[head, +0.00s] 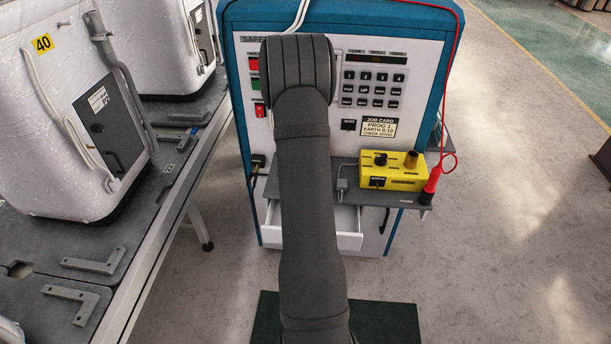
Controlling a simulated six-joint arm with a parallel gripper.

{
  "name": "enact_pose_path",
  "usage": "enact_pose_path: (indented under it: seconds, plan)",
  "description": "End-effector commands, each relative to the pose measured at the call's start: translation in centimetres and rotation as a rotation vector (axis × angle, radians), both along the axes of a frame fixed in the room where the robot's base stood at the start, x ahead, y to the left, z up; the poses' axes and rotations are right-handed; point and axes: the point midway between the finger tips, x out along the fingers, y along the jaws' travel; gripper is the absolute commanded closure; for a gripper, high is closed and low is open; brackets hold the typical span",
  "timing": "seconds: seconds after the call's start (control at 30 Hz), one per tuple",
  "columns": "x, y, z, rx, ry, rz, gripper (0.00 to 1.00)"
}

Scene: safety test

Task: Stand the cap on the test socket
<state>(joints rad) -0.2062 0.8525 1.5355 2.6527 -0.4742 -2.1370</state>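A yellow box (405,179) sits on the grey shelf at the front of the tester. On its top are a black round piece (380,159) at the left and a brown upright cylinder (411,160) at the right. I cannot tell which of these, if either, is the cap or the test socket. My gripper is not in view; my dark arm rises through the middle of the picture and hides part of the tester and shelf.
The blue-and-white tester (420,50) has buttons and a job card (379,127). A red probe (433,180) on a red cable stands at the shelf's right end (405,201). An open drawer (350,240) juts out below. Wrapped appliances (50,120) and metal brackets (95,262) are on the left bench.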

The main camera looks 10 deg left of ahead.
Motion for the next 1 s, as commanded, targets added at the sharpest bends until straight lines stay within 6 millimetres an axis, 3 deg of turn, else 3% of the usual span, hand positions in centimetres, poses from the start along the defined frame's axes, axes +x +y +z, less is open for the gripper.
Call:
enact_pose_path:
  seconds: [0.4, 0.43, 0.53, 0.83, 1.0]
  plan:
    - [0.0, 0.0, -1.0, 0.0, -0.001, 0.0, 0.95]
    - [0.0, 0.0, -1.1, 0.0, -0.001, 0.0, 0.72]
    - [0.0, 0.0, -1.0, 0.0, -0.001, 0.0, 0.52]
    - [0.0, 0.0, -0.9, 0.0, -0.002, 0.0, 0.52]
    - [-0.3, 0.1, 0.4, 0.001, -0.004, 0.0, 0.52]
